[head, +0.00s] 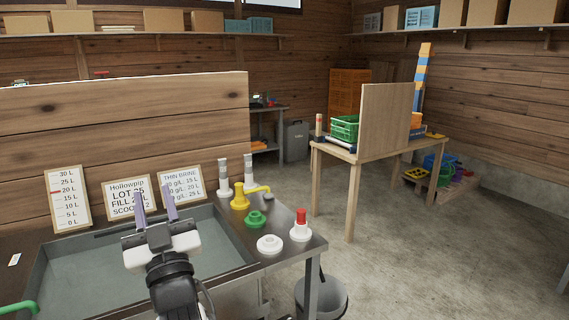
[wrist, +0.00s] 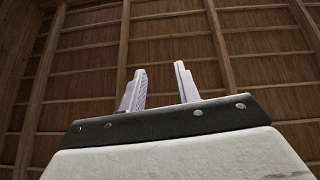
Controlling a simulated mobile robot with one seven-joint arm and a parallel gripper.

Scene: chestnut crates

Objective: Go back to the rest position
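My gripper (head: 155,208) is in front of me at the lower left in the head view, above the grey basin (head: 75,272) of the metal sink bench. Its two pale purple fingers point up and stand apart with nothing between them. In the wrist view the gripper (wrist: 160,88) is also open and empty, and behind it is only the wooden roof with its beams. My gripper touches nothing that I can see.
Behind the basin stand a scale card (head: 68,198), a "Hollowpip" card (head: 126,197) and a "Thin brine" card (head: 182,184). On the right of the bench are a yellow tap (head: 240,196), a green knob (head: 256,219), a white disc (head: 269,244) and a red-topped fitting (head: 300,226). A bucket (head: 322,297) stands below.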

